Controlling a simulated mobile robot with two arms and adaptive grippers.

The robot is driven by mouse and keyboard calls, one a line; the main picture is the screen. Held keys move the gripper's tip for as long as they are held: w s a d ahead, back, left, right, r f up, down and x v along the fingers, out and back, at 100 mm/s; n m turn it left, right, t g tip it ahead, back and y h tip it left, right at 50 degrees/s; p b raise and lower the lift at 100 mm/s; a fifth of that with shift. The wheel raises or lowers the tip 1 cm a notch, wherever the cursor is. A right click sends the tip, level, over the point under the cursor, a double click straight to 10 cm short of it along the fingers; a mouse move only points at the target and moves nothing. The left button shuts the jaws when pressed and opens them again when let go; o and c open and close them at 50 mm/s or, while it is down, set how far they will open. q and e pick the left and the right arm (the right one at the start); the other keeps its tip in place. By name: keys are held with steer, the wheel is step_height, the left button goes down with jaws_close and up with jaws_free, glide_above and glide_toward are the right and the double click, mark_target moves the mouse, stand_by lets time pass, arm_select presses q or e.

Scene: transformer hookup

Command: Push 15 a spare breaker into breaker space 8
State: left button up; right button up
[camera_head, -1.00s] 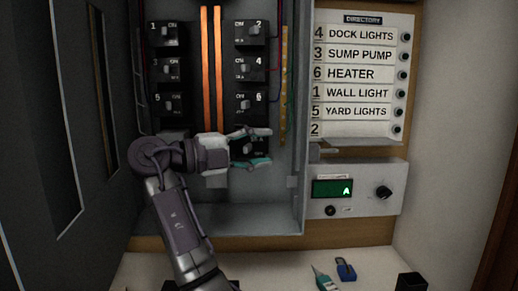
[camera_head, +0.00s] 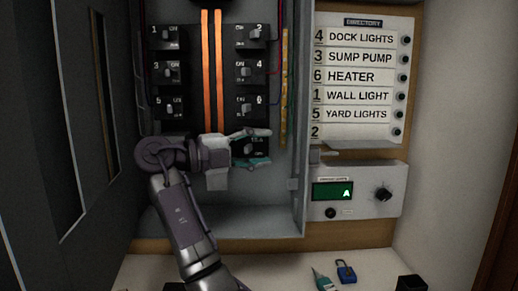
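Two orange bars (camera_head: 212,70) run down between the breaker columns. A directory board (camera_head: 361,80) and a grey box with a green display (camera_head: 332,191) are at right.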

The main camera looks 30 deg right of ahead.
steer(key=o, duration=0.4)
steer(key=shift+o, duration=0.2)
